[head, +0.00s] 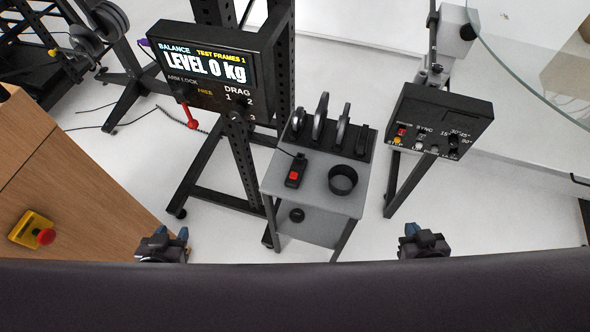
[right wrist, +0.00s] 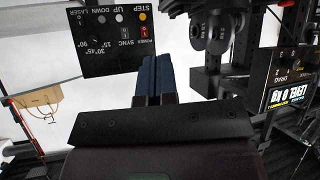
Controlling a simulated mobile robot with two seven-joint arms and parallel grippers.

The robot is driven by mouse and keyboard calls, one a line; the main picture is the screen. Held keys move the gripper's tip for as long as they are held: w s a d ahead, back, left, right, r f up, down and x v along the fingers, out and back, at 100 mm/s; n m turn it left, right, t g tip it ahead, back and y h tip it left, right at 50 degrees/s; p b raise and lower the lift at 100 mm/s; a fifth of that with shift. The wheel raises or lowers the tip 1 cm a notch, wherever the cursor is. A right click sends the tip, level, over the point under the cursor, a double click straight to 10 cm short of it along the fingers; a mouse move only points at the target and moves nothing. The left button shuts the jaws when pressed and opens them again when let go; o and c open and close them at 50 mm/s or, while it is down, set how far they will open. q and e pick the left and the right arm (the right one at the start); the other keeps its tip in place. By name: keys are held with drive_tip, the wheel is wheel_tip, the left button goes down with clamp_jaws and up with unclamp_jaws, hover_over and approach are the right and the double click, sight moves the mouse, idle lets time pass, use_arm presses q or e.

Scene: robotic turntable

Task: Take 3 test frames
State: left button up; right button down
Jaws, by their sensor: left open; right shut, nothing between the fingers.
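A black remote with a red button (head: 296,168) lies on the small grey table (head: 325,205). The display box (head: 210,68) reads "BALANCE", "TEST FRAMES 1", "LEVEL 0 Kg", with "ARM LOCK FREE" and "DRAG 1 2 3" below. The turntable control box (head: 440,118) stands to the right, with STEP, UP, DOWN and power controls; it also shows upside down in the right wrist view (right wrist: 108,60). My left gripper (head: 172,235) is open and empty at the bottom left. My right gripper (head: 425,238) is shut and empty at the bottom right; its blue fingers meet in the wrist view (right wrist: 154,76).
The table also holds a black ring (head: 343,180) and a rack of upright discs (head: 318,118). A red lever (head: 190,115) hangs below the display. A yellow box with a red button (head: 34,230) sits on the wooden surface at left. A glass edge is at upper right.

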use_arm(q)
drive_tip(key=shift+s, duration=0.1)
drive_tip(key=shift+o, duration=0.4)
drive_tip(key=shift+s+f, duration=0.1)
use_arm(e)
drive_tip(key=w+a+g+y, duration=0.2)
drive_tip(key=w+a+g, duration=0.15)
drive_tip(key=a, duration=0.85)
drive_tip(key=w+a+m+g+y, duration=0.1)
drive_tip(key=w+a+g+y, duration=0.25)
drive_tip(key=a, duration=0.85)
drive_tip(key=w+a+g+y, duration=0.2)
drive_tip(key=w+a, duration=0.3)
drive_tip(key=a, duration=0.6)
use_arm(q)
drive_tip(key=shift+w+f, duration=0.1)
drive_tip(key=shift+w, duration=0.1)
use_arm(e)
drive_tip(key=w+d+m+g+h, duration=0.1)
drive_tip(key=w+d+m+h, duration=0.2)
drive_tip(key=w+d+h, duration=0.4)
drive_tip(key=shift+w+d+r+m+h, duration=0.25)
drive_tip(key=shift+w+r+m+h, duration=0.1)
drive_tip(key=shift+w+m, duration=0.1)
